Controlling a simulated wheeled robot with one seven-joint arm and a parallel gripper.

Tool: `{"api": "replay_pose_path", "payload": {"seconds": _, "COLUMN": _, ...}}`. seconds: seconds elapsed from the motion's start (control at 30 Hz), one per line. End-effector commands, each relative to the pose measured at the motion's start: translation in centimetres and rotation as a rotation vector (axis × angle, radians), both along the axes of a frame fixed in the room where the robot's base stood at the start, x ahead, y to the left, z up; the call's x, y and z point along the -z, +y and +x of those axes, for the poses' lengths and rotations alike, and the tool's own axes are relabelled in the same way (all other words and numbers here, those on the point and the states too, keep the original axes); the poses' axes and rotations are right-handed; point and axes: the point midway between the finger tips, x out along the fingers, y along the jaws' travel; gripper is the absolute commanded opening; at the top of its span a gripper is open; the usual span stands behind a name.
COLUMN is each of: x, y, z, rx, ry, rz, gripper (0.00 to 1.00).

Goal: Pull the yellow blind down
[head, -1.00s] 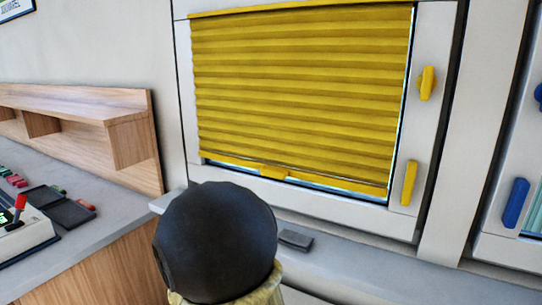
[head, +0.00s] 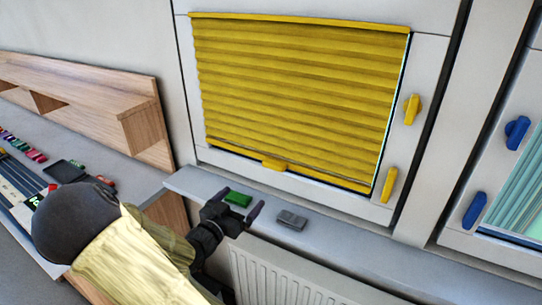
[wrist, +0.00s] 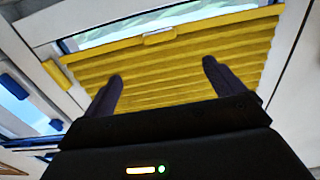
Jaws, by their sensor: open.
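The yellow blind (head: 298,98) covers nearly all of the window pane in the head view, from its top rail down to a yellow bottom rail near the lower frame. A small yellow pull tab (head: 274,165) sits on the middle of that rail. The blind (wrist: 180,70) and its tab (wrist: 160,38) also show in the wrist view, with a strip of glass beyond the rail. My gripper (head: 240,203) is open and empty, above the sill and below the tab, apart from the blind. Its two fingers (wrist: 163,84) stand well apart in the wrist view.
A grey sill (head: 335,228) runs under the window, with a green block (head: 236,198) and a grey block (head: 291,220) on it. Yellow handles (head: 389,184) are on the window frame at right. A radiator (head: 285,275) is below. A desk with controls (head: 40,185) is at left.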

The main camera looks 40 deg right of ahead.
Motion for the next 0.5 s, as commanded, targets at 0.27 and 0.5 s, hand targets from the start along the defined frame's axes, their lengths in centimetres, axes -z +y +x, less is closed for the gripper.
{"api": "replay_pose_path", "payload": {"seconds": 0.27, "x": 0.0, "y": 0.0, "z": 0.0, "rx": 0.002, "ry": -0.003, "rz": -0.005, "gripper": 0.95}}
{"api": "replay_pose_path", "payload": {"seconds": 0.5, "x": -0.2, "y": -1.1, "z": 0.4, "rx": 0.005, "ry": -0.004, "rz": -0.005, "gripper": 0.95}}
